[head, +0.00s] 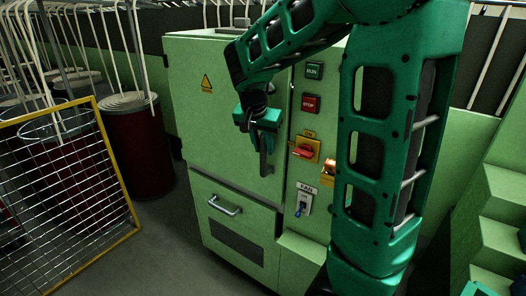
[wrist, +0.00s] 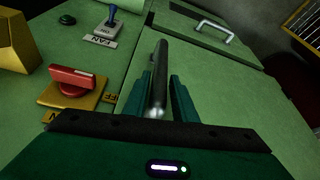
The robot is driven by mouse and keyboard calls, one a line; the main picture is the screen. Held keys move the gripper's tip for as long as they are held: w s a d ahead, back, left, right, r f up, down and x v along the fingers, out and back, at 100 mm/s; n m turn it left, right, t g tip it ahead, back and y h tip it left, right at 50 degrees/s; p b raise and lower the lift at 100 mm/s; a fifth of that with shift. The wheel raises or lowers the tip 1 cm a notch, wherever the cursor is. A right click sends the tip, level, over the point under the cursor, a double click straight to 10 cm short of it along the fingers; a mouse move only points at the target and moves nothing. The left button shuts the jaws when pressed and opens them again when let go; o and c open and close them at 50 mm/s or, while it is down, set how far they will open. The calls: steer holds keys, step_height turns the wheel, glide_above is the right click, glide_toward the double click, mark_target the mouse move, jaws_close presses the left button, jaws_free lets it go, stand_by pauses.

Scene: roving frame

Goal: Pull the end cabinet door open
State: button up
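The green cabinet door (head: 205,125) carries a yellow warning triangle and looks shut, in line with the cabinet front. Its dark upright bar handle (head: 264,160) is near the door's right edge; in the wrist view the handle (wrist: 160,65) runs between my fingers. My gripper (head: 262,140) is at the handle, its two green fingers (wrist: 163,90) on either side of the bar. The left finger is very close to the bar, and a narrow gap shows at the right finger. The head view hides the exact finger contact.
Right of the door is a panel with a red rotary switch (head: 304,151), a stop button (head: 311,103) and a fan lever (head: 301,207). A drawer with a metal handle (head: 225,206) is below. A yellow-framed mesh panel (head: 75,185) and dark red drum (head: 137,145) stand left.

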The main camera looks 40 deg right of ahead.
steer(key=shift+x, duration=1.15)
jaws_close()
steer(key=shift+w, duration=0.1)
